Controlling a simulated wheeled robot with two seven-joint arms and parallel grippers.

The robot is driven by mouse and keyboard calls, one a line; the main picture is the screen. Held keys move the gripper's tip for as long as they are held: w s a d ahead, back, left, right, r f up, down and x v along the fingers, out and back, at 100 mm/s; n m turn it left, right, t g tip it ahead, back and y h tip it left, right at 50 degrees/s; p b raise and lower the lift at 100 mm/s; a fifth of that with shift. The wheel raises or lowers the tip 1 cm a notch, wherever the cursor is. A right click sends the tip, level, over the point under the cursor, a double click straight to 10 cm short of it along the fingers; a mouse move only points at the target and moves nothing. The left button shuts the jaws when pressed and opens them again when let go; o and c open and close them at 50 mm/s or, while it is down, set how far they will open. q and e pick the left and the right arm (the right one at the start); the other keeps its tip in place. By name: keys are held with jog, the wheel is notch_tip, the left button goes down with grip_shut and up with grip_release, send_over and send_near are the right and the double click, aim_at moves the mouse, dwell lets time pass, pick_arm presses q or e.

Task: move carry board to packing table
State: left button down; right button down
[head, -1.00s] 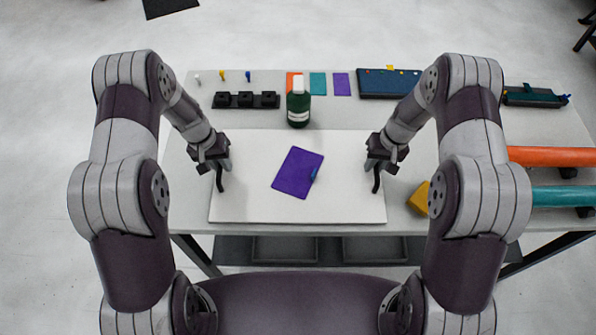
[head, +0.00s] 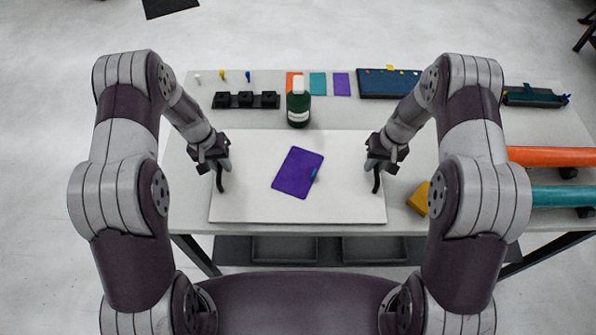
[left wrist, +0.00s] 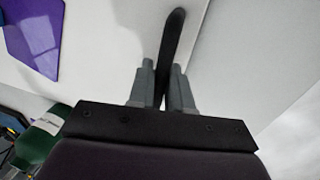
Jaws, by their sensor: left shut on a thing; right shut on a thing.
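The carry board (head: 240,205) is a flat white panel at the near middle of the table in the head view. A purple sheet (head: 298,172) with a small blue piece at its right edge lies on it. My left gripper (head: 219,166) is shut on the black handle at the board's left side. The left wrist view shows this dark handle (left wrist: 172,45) between the two grey fingers, with the board (left wrist: 105,45) beside it. My right gripper (head: 377,167) is shut on the black handle at the right side. I cannot tell whether the board touches the table.
A green bottle (head: 298,108) stands just behind the board. A black block row (head: 246,100), small coloured sheets (head: 318,84) and a dark blue tray (head: 388,84) lie further back. A yellow block (head: 418,198) and orange (head: 552,156) and teal (head: 562,196) rolls are at right.

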jog(key=shift+r, duration=0.1)
dwell(0.4)
